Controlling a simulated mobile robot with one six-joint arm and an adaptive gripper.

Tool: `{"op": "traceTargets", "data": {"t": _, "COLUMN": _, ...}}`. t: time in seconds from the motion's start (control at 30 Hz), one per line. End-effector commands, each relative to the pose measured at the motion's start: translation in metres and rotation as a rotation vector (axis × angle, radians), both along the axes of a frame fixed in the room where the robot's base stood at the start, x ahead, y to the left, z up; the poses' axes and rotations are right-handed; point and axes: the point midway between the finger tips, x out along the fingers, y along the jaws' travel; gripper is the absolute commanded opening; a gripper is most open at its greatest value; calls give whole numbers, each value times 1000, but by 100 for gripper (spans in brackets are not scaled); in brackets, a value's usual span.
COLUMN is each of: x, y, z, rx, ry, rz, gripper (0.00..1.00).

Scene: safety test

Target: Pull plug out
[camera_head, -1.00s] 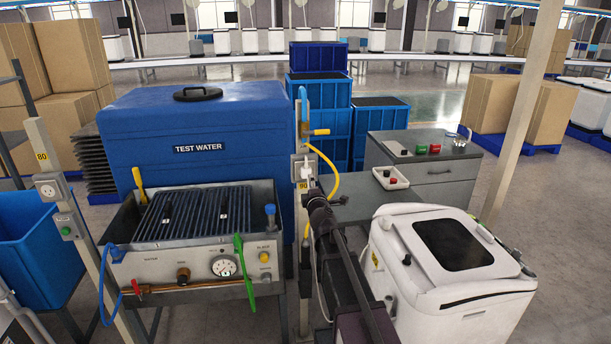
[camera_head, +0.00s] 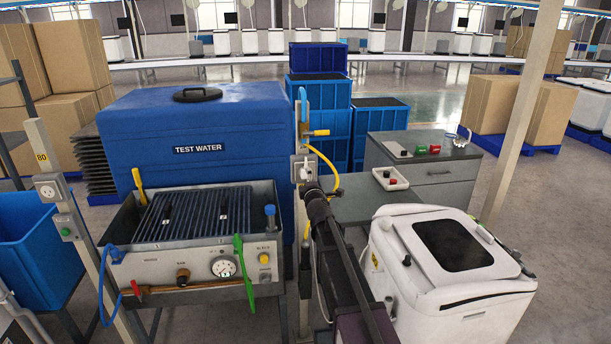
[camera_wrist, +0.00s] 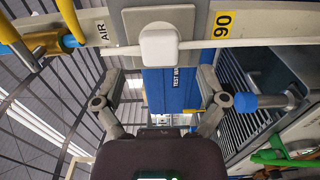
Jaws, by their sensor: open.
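The white plug (camera_wrist: 159,44) sits in a light socket plate (camera_wrist: 185,17) on a post in the wrist view. A white cord runs past it on both sides. In the head view the plug (camera_head: 305,168) is small, just beyond the end of my arm. My gripper (camera_wrist: 160,78) is open and empty, with its two fingers spread wide apart. The plug lies ahead of the gap between the fingertips, and I see no finger touching it. In the head view my gripper (camera_head: 312,186) is just below the socket, partly hidden by its own wrist.
Yellow air fitting (camera_wrist: 40,42) is beside the socket at left. A blue-capped part (camera_wrist: 250,102) and the test bench lie at right. In the head view, a blue TEST WATER tank (camera_head: 200,125) stands left, a white appliance (camera_head: 450,280) right, and a yellow hose (camera_head: 325,160) hangs close by.

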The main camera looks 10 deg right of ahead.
Motion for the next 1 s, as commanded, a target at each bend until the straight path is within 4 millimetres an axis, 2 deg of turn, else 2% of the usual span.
{"op": "traceTargets", "data": {"t": 0.1, "x": 15, "y": 0, "z": 0, "rx": -1, "ry": 0, "rz": 0, "gripper": 91}}
{"op": "traceTargets", "data": {"t": 0.4, "x": 35, "y": 0, "z": 0, "rx": 0, "ry": 0, "rz": 1, "gripper": 91}}
{"op": "traceTargets", "data": {"t": 1.0, "x": 38, "y": 0, "z": 0, "rx": 0, "ry": 0, "rz": 1, "gripper": 91}}
